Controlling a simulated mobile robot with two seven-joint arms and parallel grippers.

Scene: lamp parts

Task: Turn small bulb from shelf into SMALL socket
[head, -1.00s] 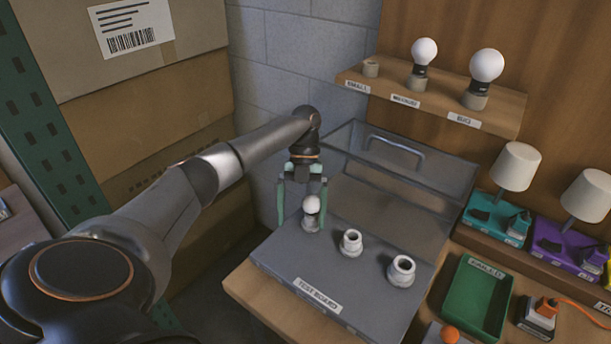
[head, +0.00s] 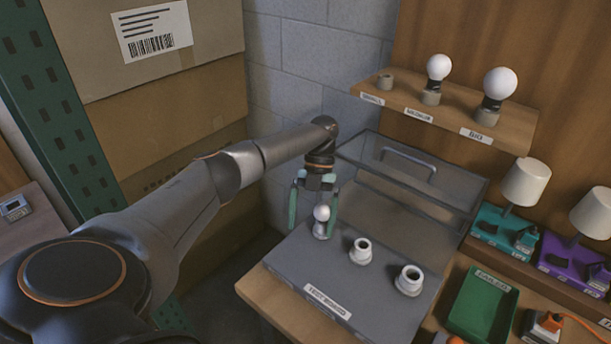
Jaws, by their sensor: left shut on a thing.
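The small white bulb (head: 322,212) is upright at the leftmost socket (head: 320,231) on the grey test board (head: 290,262). Whether the bulb's base is seated in the socket is too small to tell. Two larger white sockets, a middle one (head: 361,250) and a right one (head: 408,280), stand empty on the board. The shelf's small holder (head: 385,81) is empty. My right gripper is out of view.
The shelf (head: 450,108) holds a medium bulb (head: 439,67) and a big bulb (head: 500,83). A clear lid with a handle (head: 409,158) stands behind the board. A green tray (head: 483,306) and lamps (head: 525,182) are at the right; boxes (head: 165,110) stand at the left.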

